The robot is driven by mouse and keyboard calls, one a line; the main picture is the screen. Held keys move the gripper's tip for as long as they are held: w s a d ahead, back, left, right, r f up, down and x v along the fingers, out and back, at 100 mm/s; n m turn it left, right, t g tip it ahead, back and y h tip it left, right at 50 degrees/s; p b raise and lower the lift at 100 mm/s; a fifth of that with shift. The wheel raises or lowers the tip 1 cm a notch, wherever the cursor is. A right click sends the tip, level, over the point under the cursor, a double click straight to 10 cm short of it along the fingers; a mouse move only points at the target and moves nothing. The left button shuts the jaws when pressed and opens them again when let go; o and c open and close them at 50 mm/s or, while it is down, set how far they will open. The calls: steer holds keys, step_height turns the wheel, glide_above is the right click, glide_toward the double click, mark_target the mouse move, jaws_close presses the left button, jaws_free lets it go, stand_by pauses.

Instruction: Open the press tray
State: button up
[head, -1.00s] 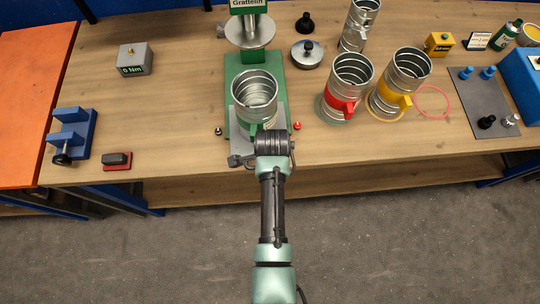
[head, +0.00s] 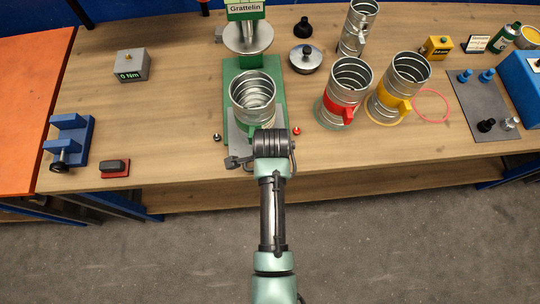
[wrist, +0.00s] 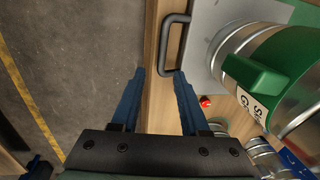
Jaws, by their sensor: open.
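The press (head: 230,80) is green and stands on the wooden bench. Its grey press tray (head: 236,137) lies on the base, and a steel spiral duct (head: 252,88) with a green clamp stands on it. In the wrist view the tray (wrist: 204,50) carries a dark bar handle (wrist: 166,45) along its bench-edge side. My gripper (wrist: 158,72) is open and empty, its two blue fingers pointing at the handle's near end. The right fingertip is close to that end; contact cannot be told. In the head view my wrist hides the fingers.
A small red knob (head: 296,131) and a dark one (head: 217,137) flank the press. Ducts with red (head: 346,92) and yellow (head: 400,85) clamps stand to the right. A red-and-black block (head: 115,168) lies left near the bench edge. Bench between block and press is clear.

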step_height(320, 180, up, 10)
steer(key=s+b, duration=0.1)
steer(key=s, duration=0.1)
steer(key=shift+r, duration=0.1)
stand_by(0.3)
steer(key=shift+w, duration=0.1)
